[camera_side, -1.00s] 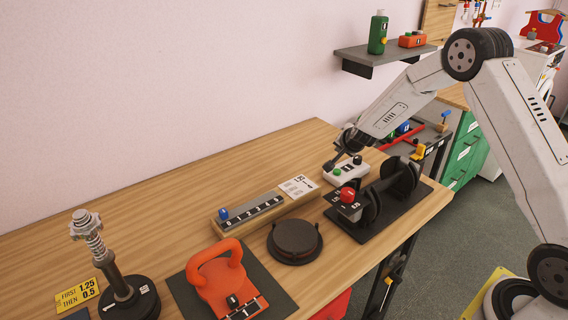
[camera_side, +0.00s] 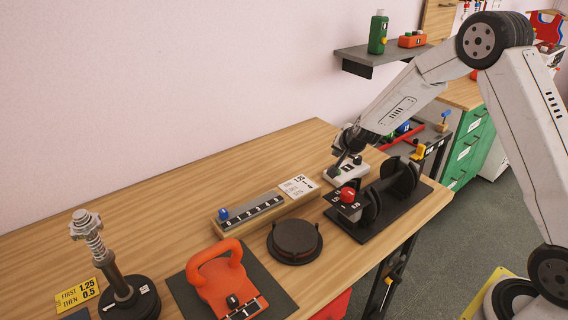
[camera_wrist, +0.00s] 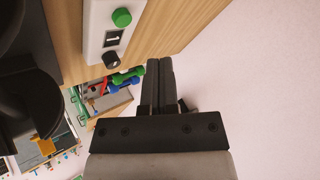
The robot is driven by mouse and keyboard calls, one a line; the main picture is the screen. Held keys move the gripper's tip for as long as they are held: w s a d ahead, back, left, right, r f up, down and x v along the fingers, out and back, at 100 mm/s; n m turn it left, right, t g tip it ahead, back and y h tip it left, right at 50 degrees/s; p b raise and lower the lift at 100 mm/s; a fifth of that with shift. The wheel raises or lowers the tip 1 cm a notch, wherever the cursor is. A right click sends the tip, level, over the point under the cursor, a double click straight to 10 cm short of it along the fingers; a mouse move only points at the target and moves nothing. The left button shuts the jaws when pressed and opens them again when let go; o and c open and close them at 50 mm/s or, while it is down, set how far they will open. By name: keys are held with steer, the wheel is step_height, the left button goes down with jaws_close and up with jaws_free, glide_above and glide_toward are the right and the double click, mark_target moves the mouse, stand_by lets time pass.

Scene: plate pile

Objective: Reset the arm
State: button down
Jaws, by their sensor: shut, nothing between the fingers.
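My gripper (camera_side: 339,170) is shut and empty, pointing down at the white control box (camera_side: 343,181) at the back right of the wooden table. In the side view its fingers cover part of the box, and I cannot tell whether they touch it. In the wrist view the closed fingers (camera_wrist: 158,82) are apart from the box (camera_wrist: 98,40), which shows a green button (camera_wrist: 121,17) and a black knob (camera_wrist: 112,60). Black weight plates (camera_side: 399,180) stand on a dark rack beside a red button (camera_side: 347,194).
A post with a spring (camera_side: 95,240) stands front left. An orange kettlebell (camera_side: 219,280) sits on a dark mat, with a round black disc (camera_side: 294,240) to its right. A numbered rail (camera_side: 250,214) lies behind. A wall shelf (camera_side: 375,55) is above. Bare table is at the left.

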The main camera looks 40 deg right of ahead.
steer(key=s+a+r+n, duration=0.1)
steer(key=s+a+n, duration=0.1)
steer(key=s+a, duration=0.1)
steer(key=s+a+r+n+g+y, duration=0.1)
steer(key=s+a+n, duration=0.1)
steer(key=s+a, duration=0.1)
steer(key=s+a+r+n+g+y, duration=0.1)
steer(key=s+a+n, duration=0.1)
steer(key=s, duration=0.3)
steer(key=shift+a+r, duration=0.1)
steer(key=shift+a, duration=0.45)
steer(key=s+a+n+g, duration=0.3)
steer(key=s+a+n, duration=0.1)
steer(key=s, duration=1.2)
steer(key=shift+a+r+n+y, duration=0.2)
steer(key=shift+n+y, duration=0.1)
steer(key=shift+n, duration=0.6)
